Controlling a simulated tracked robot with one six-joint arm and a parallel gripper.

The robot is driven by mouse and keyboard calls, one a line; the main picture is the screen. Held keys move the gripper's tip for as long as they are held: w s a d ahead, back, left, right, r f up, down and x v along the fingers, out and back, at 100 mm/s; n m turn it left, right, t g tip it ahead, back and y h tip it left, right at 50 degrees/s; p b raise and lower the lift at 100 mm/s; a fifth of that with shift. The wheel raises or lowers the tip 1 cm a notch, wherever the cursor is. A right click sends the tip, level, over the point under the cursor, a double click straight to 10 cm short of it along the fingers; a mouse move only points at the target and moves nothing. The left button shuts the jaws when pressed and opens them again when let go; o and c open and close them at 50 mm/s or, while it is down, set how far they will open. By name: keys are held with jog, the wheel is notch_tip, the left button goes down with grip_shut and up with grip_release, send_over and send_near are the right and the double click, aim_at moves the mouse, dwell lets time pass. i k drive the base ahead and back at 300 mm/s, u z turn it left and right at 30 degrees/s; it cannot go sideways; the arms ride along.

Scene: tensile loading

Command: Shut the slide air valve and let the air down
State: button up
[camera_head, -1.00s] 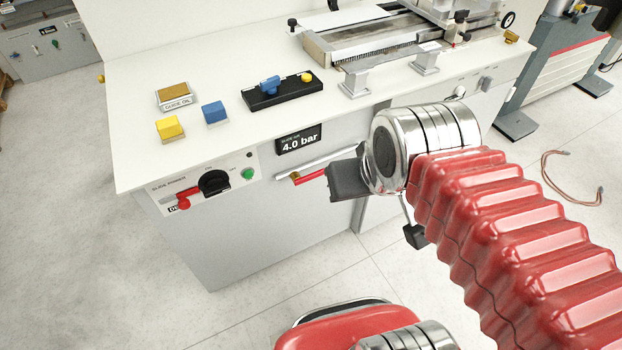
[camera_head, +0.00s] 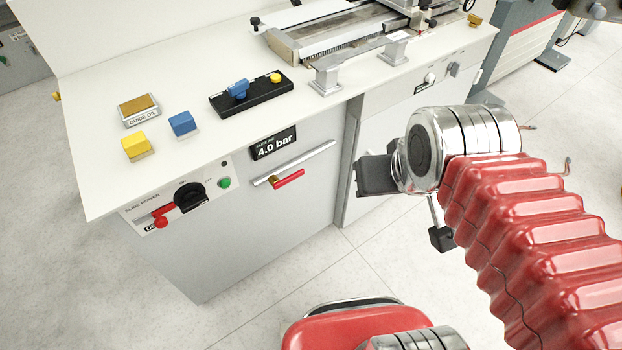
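The slide air valve (camera_head: 288,180) is a small red lever with a brass body on the cabinet front. Its lever lies roughly in line with the silver pipe (camera_head: 300,162) just above it. The slide air display (camera_head: 275,144) above the pipe reads 4.0 bar. My gripper (camera_head: 375,177) is a dark grey part at the end of the silver wrist, to the right of the valve in the picture and apart from it. Its fingers cannot be made out clearly, and I see nothing held.
A slide power panel (camera_head: 183,196) with a black rotary switch, red lock and green button is left of the valve. Yellow (camera_head: 136,145) and blue (camera_head: 183,123) blocks lie on the white top (camera_head: 95,120). The floor before the cabinet is clear.

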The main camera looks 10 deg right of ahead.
aim_at(277, 184)
jog(key=z, duration=0.6)
jog(key=k, duration=1.1)
jog(key=u, duration=1.4)
jog(key=i, duration=1)
jog(key=u, duration=0.1)
